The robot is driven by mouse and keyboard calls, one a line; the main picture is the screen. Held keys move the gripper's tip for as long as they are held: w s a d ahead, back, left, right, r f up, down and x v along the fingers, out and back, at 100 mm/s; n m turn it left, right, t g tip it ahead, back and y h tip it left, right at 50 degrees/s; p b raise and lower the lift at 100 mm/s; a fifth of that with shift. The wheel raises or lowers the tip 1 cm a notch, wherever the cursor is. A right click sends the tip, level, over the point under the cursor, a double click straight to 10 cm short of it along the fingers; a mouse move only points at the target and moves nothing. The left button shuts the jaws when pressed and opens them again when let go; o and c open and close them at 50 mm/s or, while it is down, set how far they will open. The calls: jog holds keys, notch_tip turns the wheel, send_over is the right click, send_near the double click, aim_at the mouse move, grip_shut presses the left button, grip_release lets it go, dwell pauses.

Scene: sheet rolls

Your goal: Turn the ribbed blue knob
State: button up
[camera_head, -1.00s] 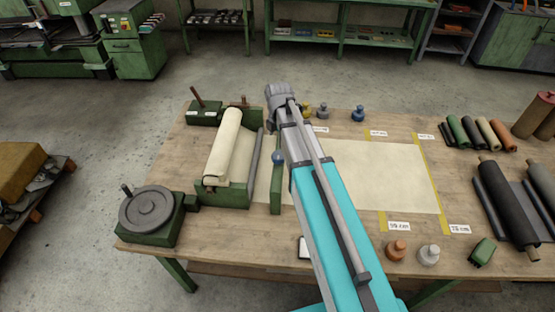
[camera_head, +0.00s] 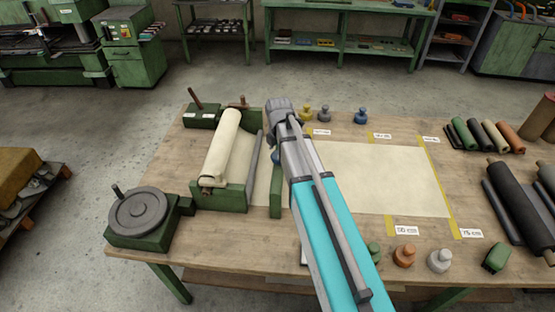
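A small blue knob (camera_head: 275,157) sits at the green upright rail (camera_head: 275,199) beside the sheet-roll holder, mostly hidden behind my arm. Its ribbing is too small to make out. My arm reaches from the bottom edge up over the table, and its grey far end is just above and beyond the knob in the picture. My gripper's fingers do not show; the arm hides whatever is below it. I cannot tell whether anything touches the knob. A separate blue knob-shaped piece (camera_head: 361,116) stands at the table's back edge.
A cream roll (camera_head: 222,145) lies in the green holder left of my arm. A dark handwheel (camera_head: 139,212) stands front left. A cream sheet (camera_head: 385,180) lies flat to the right. Orange (camera_head: 404,256) and pale (camera_head: 440,261) pieces stand in front; dark rolls (camera_head: 515,205) lie right.

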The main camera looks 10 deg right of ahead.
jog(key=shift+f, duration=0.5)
jog(key=shift+b, duration=0.3)
